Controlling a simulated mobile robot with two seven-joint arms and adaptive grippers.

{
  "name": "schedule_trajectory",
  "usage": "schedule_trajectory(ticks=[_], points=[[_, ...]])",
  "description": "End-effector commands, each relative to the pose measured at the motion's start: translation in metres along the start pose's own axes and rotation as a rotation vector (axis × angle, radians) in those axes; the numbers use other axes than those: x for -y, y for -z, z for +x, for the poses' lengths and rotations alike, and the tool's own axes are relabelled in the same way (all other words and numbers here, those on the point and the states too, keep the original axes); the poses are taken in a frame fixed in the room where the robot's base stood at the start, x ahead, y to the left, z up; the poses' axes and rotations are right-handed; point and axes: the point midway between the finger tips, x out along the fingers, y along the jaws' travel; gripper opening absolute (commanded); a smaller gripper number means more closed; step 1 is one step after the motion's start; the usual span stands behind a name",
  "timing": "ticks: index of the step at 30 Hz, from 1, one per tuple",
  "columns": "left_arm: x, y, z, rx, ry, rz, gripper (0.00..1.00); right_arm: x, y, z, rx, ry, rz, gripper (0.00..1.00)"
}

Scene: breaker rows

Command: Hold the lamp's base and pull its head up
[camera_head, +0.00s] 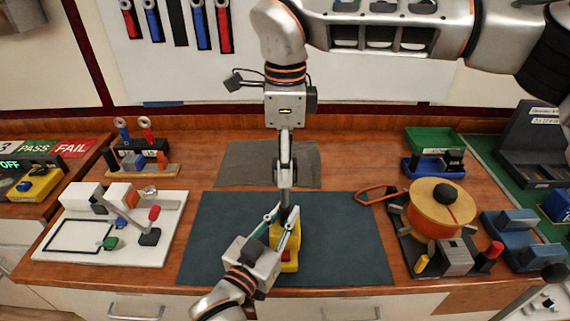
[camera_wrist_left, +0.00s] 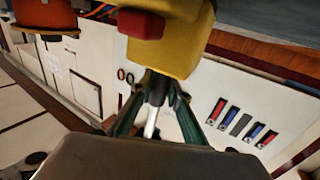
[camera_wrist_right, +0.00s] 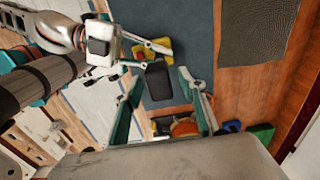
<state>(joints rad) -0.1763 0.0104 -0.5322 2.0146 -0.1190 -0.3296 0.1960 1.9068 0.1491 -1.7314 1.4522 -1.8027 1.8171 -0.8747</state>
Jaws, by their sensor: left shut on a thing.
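The lamp's yellow base (camera_head: 286,256), with a red button on its front, stands on the dark mat (camera_head: 220,240) near the table's front edge. It looms large at the top of the left wrist view (camera_wrist_left: 190,50). The lamp's dark head (camera_wrist_right: 158,80) shows above the base in the right wrist view.
A white board with a lever (camera_head: 155,213) lies at left. An orange spool (camera_head: 428,220) on a dark stand and blue fixtures (camera_head: 510,230) stand at right. A grey mat (camera_head: 240,165) lies behind. The dark mat is otherwise clear.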

Motion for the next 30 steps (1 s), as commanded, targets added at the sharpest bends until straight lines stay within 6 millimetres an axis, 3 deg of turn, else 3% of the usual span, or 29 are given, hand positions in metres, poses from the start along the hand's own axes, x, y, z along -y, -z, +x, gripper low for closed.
schedule_trajectory(ticks=[11, 24, 30], points=[[-0.001, -0.003, -0.001, 0.006, -0.001, 0.002, 0.00, 0.000, 0.000, -0.007, -0.002, 0.000, -0.001, 0.40], [-0.001, -0.003, -0.001, 0.006, -0.001, 0.002, 0.00, 0.000, 0.000, -0.088, -0.001, 0.002, 0.001, 0.40], [-0.001, -0.003, -0.001, 0.005, -0.001, 0.002, 0.00, 0.000, 0.000, -0.113, -0.001, 0.000, 0.000, 0.40]])
